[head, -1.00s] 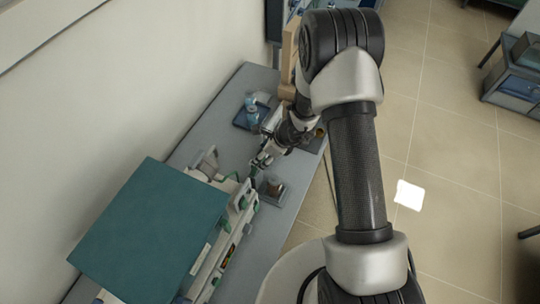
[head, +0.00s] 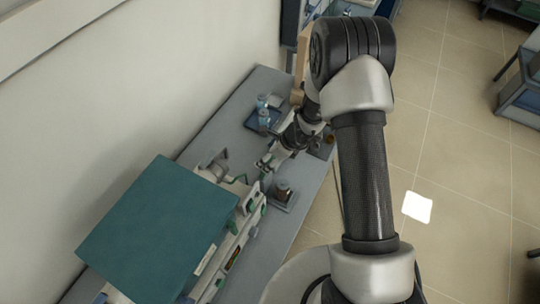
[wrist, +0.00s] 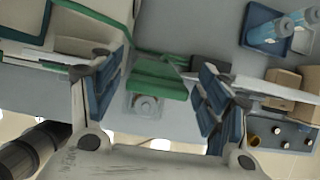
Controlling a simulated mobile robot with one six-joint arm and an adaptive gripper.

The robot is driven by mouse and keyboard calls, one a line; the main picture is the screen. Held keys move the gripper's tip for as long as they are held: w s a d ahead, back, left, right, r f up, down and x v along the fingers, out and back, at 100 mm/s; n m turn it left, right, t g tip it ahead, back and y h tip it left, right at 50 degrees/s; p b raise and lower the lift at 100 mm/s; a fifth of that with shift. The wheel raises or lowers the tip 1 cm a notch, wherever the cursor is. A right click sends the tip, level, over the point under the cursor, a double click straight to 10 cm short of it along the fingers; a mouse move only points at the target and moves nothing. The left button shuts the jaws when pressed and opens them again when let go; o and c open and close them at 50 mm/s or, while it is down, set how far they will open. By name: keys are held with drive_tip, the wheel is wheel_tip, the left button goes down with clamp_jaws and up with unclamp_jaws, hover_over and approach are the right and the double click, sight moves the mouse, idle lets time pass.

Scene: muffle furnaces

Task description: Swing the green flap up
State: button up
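The green flap (wrist: 158,80) shows in the wrist view as a green bar with a wider plate, above a pale block with a round disc. It lies in the space between my two fingers. My gripper (wrist: 158,125) is open, with its blue-padded fingers apart to the left and right of the flap. I cannot tell whether either finger touches it. In the head view my gripper (head: 266,162) is beside the front of the teal-topped furnace (head: 160,220), low over the bench. The flap is too small to make out clearly there.
The grey bench (head: 306,195) runs along the wall. Tan blocks (wrist: 285,85) show at the right of the wrist view.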

drive_tip(key=shift+s+d, duration=0.1)
drive_tip(key=shift+d, duration=0.05)
drive_tip(key=v, duration=1.2)
idle(0.4)
